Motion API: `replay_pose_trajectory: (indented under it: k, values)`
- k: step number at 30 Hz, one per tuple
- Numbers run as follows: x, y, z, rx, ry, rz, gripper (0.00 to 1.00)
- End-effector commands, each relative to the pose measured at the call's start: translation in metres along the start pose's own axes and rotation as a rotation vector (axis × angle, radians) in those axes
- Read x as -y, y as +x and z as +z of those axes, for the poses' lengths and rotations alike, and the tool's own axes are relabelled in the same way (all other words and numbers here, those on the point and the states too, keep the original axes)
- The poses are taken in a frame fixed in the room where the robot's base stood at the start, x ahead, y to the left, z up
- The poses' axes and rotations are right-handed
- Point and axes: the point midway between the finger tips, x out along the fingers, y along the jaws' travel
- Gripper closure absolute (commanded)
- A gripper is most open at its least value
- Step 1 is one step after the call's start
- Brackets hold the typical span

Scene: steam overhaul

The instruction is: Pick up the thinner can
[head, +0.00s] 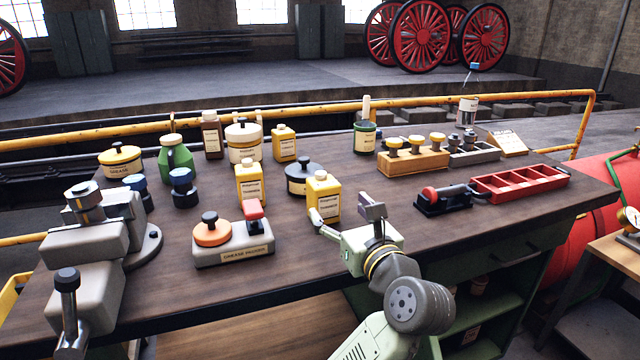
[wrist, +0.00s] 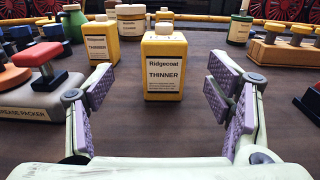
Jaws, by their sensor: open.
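A yellow can (head: 322,198) labelled "Ridgecoat THINNER" stands upright on the workbench, just beyond my gripper (head: 345,208). In the wrist view the same can (wrist: 163,72) is centred between the spread fingers (wrist: 160,95) and a little beyond their tips, with its label facing me. My gripper is open and empty. A second yellow can (head: 249,184) stands further left; in the wrist view its label (wrist: 98,44) also reads as thinner. A third, similar yellow can (head: 284,143) stands further back; its label is too small to read.
A dark round tin (head: 302,179) stands close behind the near can. The grease packer (head: 233,240) is to the left. A black tool with a red knob (head: 443,199) and a red tray (head: 520,183) lie to the right. The bench top (head: 395,205) right of the can is clear.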

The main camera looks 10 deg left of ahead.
Motion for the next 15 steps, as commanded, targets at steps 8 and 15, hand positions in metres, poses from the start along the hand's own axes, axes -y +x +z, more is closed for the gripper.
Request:
replay_pose_trajectory:
  k: [8,15]
  values:
    - [0.000,0.042,-0.001,-0.005,0.011,0.003,0.27]
    - [0.002,0.062,0.001,-0.005,0.010,0.003,0.27]
